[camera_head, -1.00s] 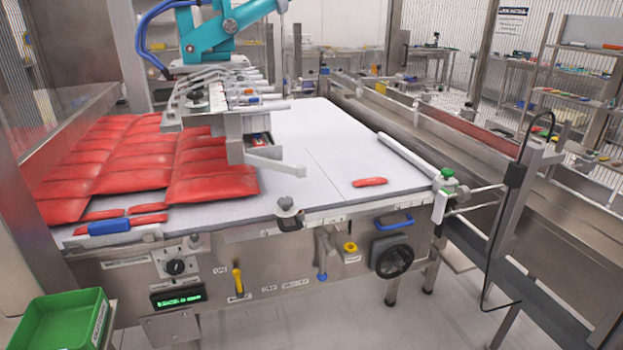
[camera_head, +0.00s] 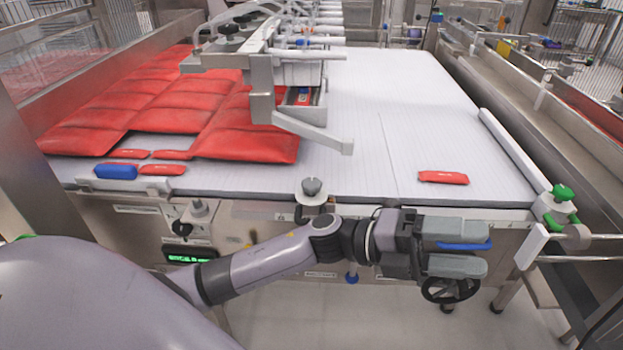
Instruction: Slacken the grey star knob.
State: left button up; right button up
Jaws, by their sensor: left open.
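The grey star knob (camera_head: 312,187) stands upright on a bracket at the front edge of the white belt table, near its middle. A smaller grey knob (camera_head: 198,207) sits further left on the front panel; I cannot tell its exact shape. My left gripper (camera_head: 487,248) is in front of the panel, to the right of the grey star knob and lower in the picture. It points right, away from the knob, with its two fingers open. A blue handle (camera_head: 465,245) shows between the fingers, behind them; I see no hold on it. My right gripper is not in view.
Red pouches (camera_head: 160,105) cover the belt's left side under a metal picker frame (camera_head: 262,85). One small red packet (camera_head: 443,177) lies at right. A green knob (camera_head: 563,193) stands at the right corner. A black handwheel (camera_head: 450,288) is partly behind my gripper.

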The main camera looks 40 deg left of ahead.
pick_arm(q)
jog(key=m+g+y, duration=0.1)
jog(key=m+g, duration=0.3)
jog(key=m, duration=0.1)
notch_tip(320, 180, up, 3)
jog(key=m+y+b, duration=0.4)
jog(key=m+y, duration=0.4)
jog(key=y, duration=1.2)
send_over(311, 182)
jog(key=shift+d+r, duration=0.2)
jog(key=shift+d, duration=0.15)
jog(key=shift+a, duration=0.3)
notch_tip(311, 182, down, 7)
jog(key=shift+r, duration=0.1)
